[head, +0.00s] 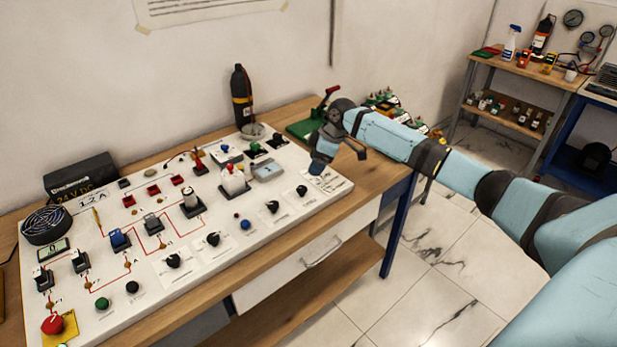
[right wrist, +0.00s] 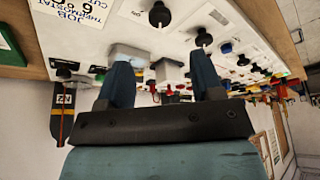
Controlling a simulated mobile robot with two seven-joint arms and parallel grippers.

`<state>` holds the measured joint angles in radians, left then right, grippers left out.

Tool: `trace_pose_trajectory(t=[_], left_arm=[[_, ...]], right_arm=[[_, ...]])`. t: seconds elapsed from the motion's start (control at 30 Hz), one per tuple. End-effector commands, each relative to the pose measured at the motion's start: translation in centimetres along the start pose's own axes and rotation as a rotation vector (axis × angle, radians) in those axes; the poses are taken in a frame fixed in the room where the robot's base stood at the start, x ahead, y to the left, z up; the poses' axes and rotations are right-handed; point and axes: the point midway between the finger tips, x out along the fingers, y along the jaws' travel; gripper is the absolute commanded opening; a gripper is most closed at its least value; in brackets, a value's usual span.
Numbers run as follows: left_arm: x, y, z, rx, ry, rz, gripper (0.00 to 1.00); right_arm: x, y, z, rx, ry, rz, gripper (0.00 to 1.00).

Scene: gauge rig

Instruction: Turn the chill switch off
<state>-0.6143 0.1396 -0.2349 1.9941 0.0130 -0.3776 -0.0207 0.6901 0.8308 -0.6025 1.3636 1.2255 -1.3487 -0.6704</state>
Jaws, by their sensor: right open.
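A white panel (head: 150,270) on the workbench carries several switches, knobs and buttons. Its small labels are unreadable in the head view, so I cannot tell which is the chill switch. Black rotary knobs (head: 272,207) line the front; a blue-topped rocker (head: 119,238) and a white block with a red top (head: 233,180) stand further in. My right gripper (head: 322,160) is above the panel's right end, apart from it. In the right wrist view its fingers (right wrist: 165,65) are spread and empty, with a grey box (right wrist: 128,52) and black knobs (right wrist: 203,37) beyond. My left gripper is not seen.
A paper card (head: 328,184) lies at the panel's right end. A dark bottle (head: 241,97) stands behind the panel and a black power supply box (head: 80,178) at the back left. A green-based red-handled tool (head: 305,128) sits at the bench's right. A shelf (head: 520,75) stands apart.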

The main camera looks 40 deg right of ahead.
Motion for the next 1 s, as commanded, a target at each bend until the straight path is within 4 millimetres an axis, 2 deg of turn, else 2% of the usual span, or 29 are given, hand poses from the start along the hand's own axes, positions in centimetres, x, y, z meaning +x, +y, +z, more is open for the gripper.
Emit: trace_pose_trajectory(t=[0.13,0.33,0.87,0.93,1.0], left_arm=[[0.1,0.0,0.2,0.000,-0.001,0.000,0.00],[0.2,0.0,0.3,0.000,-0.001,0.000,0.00],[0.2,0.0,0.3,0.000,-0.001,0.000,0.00],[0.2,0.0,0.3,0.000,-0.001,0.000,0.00],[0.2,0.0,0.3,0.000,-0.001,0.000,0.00]], right_arm=[[-2.4,0.0,0.0,0.000,0.001,0.000,0.60],[-3.8,0.0,0.0,0.000,0.000,0.000,0.60],[-3.8,0.0,0.0,0.000,0.000,-0.001,0.60],[-3.5,-0.3,-0.1,-0.002,-0.002,-0.003,0.60],[-2.3,-1.5,-0.2,-0.010,-0.010,-0.012,0.60]])
